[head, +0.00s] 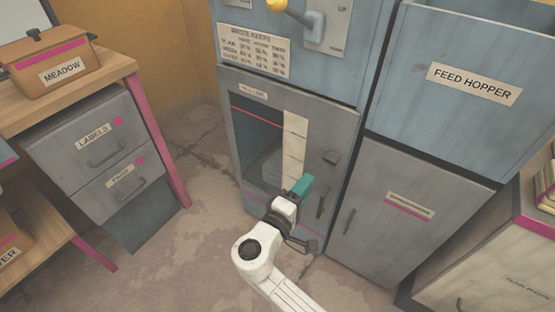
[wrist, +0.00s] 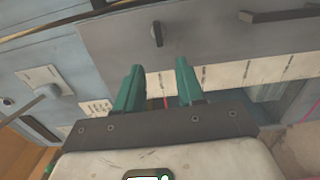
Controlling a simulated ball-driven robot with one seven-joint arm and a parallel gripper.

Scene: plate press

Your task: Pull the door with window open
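The grey door with a window (head: 338,128) is on the lower front of the blue-grey machine, and looks closed. Its dark window (head: 250,130) shows a pale shape inside, and a paper strip runs down its right side. A dark knob (head: 330,157) and a dark upright handle (head: 322,203) sit on the door's right side. In the wrist view, the door (wrist: 205,30) shows with the knob (wrist: 157,33) and the handle (wrist: 280,16). My gripper (head: 303,184) is in front of the door, left of the handle. Its teal fingers (wrist: 158,68) are apart, with nothing held between them.
A second grey door (head: 410,215) with its own handle is to the right, below the feed hopper (head: 460,80). A drawer cabinet (head: 95,150) and a wooden desk (head: 125,65) stand at left. Floor (head: 185,235) is clear between cabinet and machine.

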